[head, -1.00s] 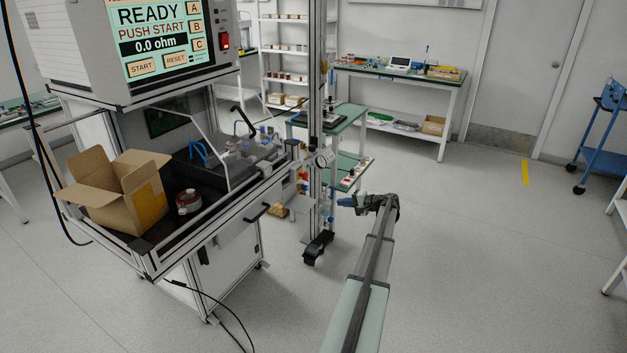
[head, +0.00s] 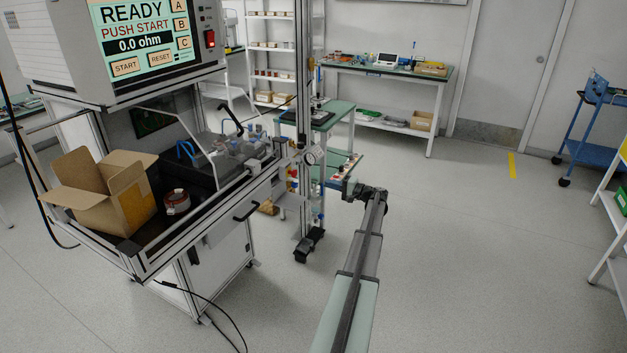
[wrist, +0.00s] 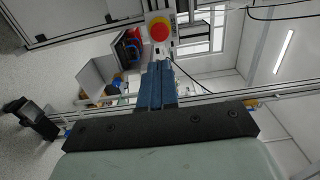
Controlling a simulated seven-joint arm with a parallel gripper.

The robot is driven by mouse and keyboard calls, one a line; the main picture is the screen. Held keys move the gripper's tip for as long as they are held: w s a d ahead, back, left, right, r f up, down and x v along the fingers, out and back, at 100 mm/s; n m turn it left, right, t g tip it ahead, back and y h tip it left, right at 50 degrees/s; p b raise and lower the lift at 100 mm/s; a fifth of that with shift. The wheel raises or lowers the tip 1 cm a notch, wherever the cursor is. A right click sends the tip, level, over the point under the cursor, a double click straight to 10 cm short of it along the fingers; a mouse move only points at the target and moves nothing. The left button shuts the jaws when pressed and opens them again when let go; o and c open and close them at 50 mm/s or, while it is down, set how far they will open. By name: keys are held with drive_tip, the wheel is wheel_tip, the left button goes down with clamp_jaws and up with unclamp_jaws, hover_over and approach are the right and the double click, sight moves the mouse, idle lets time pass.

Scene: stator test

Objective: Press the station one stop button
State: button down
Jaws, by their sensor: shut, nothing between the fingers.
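A red round stop button (wrist: 160,30) on a yellow ring and pale box shows at the top middle of the wrist view. My gripper (wrist: 158,64) is shut and empty, with its blue fingers together and pointing toward the button. The fingertips appear just below the button in that view; a gap shows in the picture, but its depth is hard to tell. In the head view my gripper (head: 350,189) is right of the station's upright post. I cannot make out the stop button in the head view.
The test station (head: 225,225) stands at the left, with an open cardboard box (head: 95,205) and a copper-coloured stator (head: 176,202) on its deck. Its screen (head: 140,40) reads READY, PUSH START. A green-topped trolley (head: 335,112) stands behind the post.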

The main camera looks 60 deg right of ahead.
sight(296, 173)
drive_tip(key=w, duration=1.3)
drive_tip(key=shift+w, duration=0.3)
drive_tip(key=shift+w, duration=1.25)
drive_tip(key=shift+r, duration=0.1)
drive_tip(key=shift+d, duration=0.1)
drive_tip(key=s, duration=1.5)
drive_tip(key=shift+s, duration=0.15)
